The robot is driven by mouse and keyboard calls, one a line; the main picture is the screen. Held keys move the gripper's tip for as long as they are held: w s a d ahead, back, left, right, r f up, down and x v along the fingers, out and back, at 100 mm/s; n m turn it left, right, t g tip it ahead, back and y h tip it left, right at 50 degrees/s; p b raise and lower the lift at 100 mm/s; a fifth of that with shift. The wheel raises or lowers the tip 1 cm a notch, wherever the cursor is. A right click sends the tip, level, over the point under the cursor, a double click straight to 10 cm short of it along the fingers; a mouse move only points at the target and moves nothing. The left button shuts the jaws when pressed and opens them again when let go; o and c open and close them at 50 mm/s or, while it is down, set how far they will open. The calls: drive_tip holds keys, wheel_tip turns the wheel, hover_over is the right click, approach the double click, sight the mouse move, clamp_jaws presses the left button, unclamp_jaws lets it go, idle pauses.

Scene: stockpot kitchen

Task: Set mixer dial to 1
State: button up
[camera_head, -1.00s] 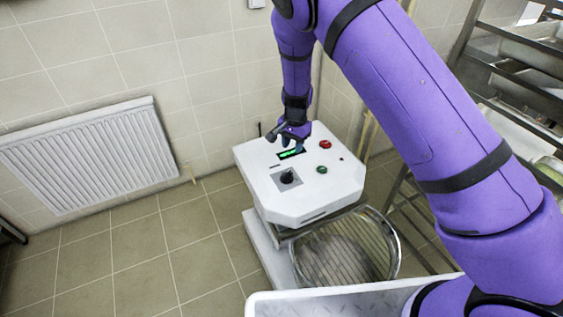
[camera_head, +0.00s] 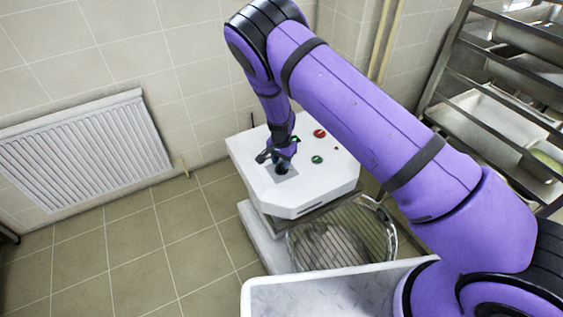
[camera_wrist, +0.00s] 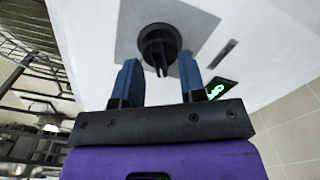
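The mixer (camera_head: 300,190) is a white machine with a sloped top panel. Its black dial (camera_wrist: 160,45) sits on a grey square plate (camera_wrist: 195,22) in the wrist view. My gripper (camera_wrist: 160,75) is open, with its two blue fingers apart on either side of the dial's near edge. I cannot tell whether the fingers touch the dial. In the head view my gripper (camera_head: 281,166) is over the plate and hides the dial. The small green-lit display (camera_wrist: 216,91) is beside the right finger, partly cut off from view. The dial's setting is not readable.
A red button (camera_head: 319,133) and a green button (camera_head: 317,159) are on the panel, right of my gripper. A wire bowl guard (camera_head: 345,240) is below the panel. A metal rack (camera_head: 500,110) stands at the right, a radiator (camera_head: 85,148) at the left.

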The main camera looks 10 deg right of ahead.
drive_tip(key=shift+f, duration=0.55)
clamp_jaws()
drive_tip(key=shift+r+n, duration=0.1)
drive_tip(key=shift+n, duration=0.3)
drive_tip(key=n, duration=0.4)
drive_tip(key=shift+n, duration=0.4)
drive_tip(key=n, duration=0.6)
drive_tip(key=shift+n, duration=0.3)
